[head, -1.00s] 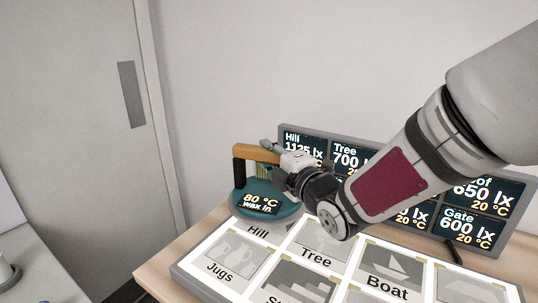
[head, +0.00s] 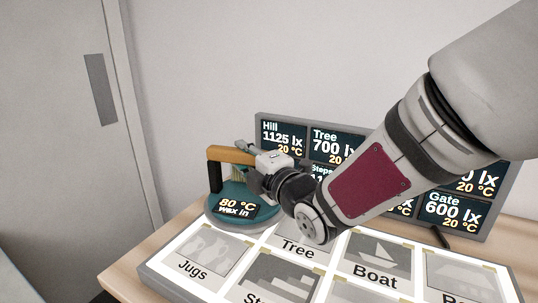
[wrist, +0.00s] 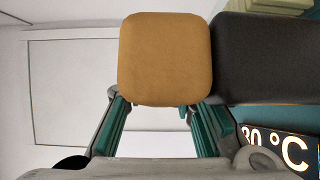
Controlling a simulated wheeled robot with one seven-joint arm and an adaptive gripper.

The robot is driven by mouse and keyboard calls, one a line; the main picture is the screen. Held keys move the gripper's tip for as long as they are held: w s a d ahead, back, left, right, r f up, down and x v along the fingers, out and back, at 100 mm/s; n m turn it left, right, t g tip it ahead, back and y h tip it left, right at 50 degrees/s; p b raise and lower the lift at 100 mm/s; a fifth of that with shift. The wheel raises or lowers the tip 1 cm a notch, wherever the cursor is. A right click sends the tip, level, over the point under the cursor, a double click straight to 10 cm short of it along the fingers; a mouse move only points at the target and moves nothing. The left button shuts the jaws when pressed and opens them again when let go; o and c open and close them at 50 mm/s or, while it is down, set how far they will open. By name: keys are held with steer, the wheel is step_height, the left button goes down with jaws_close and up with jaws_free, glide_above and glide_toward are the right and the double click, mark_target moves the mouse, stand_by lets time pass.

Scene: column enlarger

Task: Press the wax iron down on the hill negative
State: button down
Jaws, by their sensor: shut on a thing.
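The wax iron (head: 222,194) has a round teal body, an "80 °C wax in" display and a tan handle on a dark post. My gripper (head: 257,152) is shut on the handle. In the wrist view, the tan handle (wrist: 165,58) fills the top middle, between and beyond my gripper's teal-lined fingers (wrist: 160,125). The iron is over the back-left cell of the light table, behind Jugs. The hill negative there is hidden by the iron and my wrist. I cannot tell whether the iron's base touches it.
The lit light table (head: 150,267) holds other labelled negatives, among them Jugs (head: 208,250), Tree (head: 300,238) and Boat (head: 378,255). A readout board (head: 283,121) stands close behind; its Hill panel reads 1125 lx, 20 °C. A wall and door (head: 60,130) are beyond.

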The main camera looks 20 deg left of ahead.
stand_by(0.4)
steer(key=shift+f+b, duration=0.4)
steer(key=shift+b, duration=0.2)
steer(key=shift+f+b, duration=0.8)
steer(key=shift+f, duration=0.05)
